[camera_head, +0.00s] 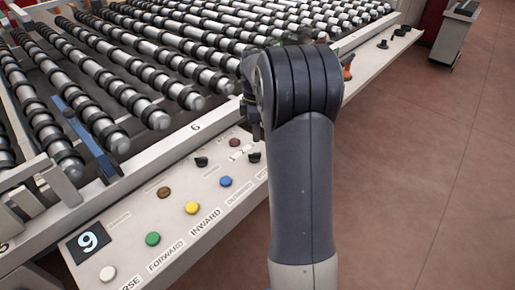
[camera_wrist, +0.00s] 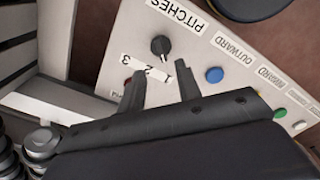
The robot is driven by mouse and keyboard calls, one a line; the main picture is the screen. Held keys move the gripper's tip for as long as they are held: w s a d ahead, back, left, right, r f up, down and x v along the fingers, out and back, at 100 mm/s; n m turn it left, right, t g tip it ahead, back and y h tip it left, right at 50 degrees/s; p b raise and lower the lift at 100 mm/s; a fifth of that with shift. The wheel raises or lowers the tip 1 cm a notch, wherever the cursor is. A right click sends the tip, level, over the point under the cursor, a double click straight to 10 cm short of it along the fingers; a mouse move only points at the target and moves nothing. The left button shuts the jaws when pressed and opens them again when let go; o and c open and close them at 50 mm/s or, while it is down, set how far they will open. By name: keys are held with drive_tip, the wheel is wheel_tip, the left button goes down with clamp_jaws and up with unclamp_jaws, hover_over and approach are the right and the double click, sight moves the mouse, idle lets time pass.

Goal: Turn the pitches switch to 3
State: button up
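The pitches switch is a small black knob (camera_wrist: 160,46) on the pale control panel (camera_wrist: 190,50) in the wrist view. The label PITCHES is printed beside it, with a white number scale reading 3, 2, 1 next to it. A narrow part of the knob points toward the scale, but I cannot tell at which number. My gripper (camera_wrist: 161,76) is open and empty. Its two fingertips are apart over the panel near the scale, on the near side of the knob.
A brown button (camera_head: 164,192), a yellow button (camera_head: 192,208), a blue button (camera_head: 225,181) and a green button (camera_head: 153,239) line the panel. Another black switch (camera_head: 201,161) is close by. Rollers (camera_head: 140,100) fill the bed behind.

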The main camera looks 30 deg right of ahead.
sight(256, 153)
wheel_tip(256, 153, down, 9)
drive_tip(key=shift+r, duration=0.15)
drive_tip(key=shift+c, duration=0.4)
clamp_jaws()
